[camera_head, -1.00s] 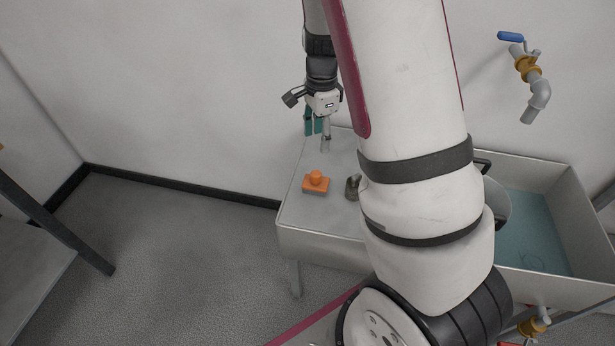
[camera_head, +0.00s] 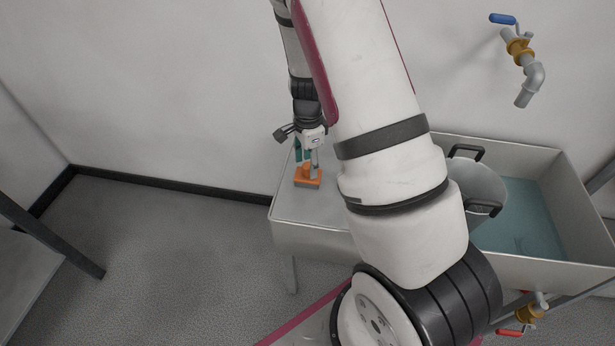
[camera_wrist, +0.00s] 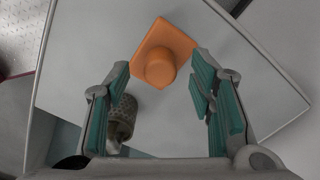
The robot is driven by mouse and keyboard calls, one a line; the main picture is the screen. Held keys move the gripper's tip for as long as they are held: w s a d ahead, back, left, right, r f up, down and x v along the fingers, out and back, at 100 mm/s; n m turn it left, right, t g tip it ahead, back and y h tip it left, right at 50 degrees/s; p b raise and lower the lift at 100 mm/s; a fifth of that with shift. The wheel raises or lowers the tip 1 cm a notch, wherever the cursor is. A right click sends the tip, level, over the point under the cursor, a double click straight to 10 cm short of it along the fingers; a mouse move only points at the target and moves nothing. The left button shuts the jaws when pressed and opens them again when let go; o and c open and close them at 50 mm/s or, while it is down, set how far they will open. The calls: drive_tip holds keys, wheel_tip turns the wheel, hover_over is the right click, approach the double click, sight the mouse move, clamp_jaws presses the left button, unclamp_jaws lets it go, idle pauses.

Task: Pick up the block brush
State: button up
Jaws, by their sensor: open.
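The block brush (camera_head: 308,182) is orange on top with a round knob handle, and sits on the grey sink's flat drainboard. In the wrist view the brush (camera_wrist: 163,52) shows from above, its knob just ahead of and between the fingertips. My gripper (camera_head: 306,160) is over the drainboard just above the brush in the head view. Its green-padded fingers (camera_wrist: 163,90) stand wide apart with nothing between them. I cannot tell whether a fingertip touches the brush.
A dark textured metal cup-like object (camera_wrist: 122,118) is beside the left finger in the wrist view. A metal pot (camera_head: 487,196) stands in the water-filled basin (camera_head: 530,222) at right. A blue-handled tap (camera_head: 519,50) is on the wall.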

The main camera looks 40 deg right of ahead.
wheel_tip(320, 180, down, 2)
drive_tip(key=shift+f, duration=0.1)
clamp_jaws()
drive_tip(key=shift+r, duration=0.2)
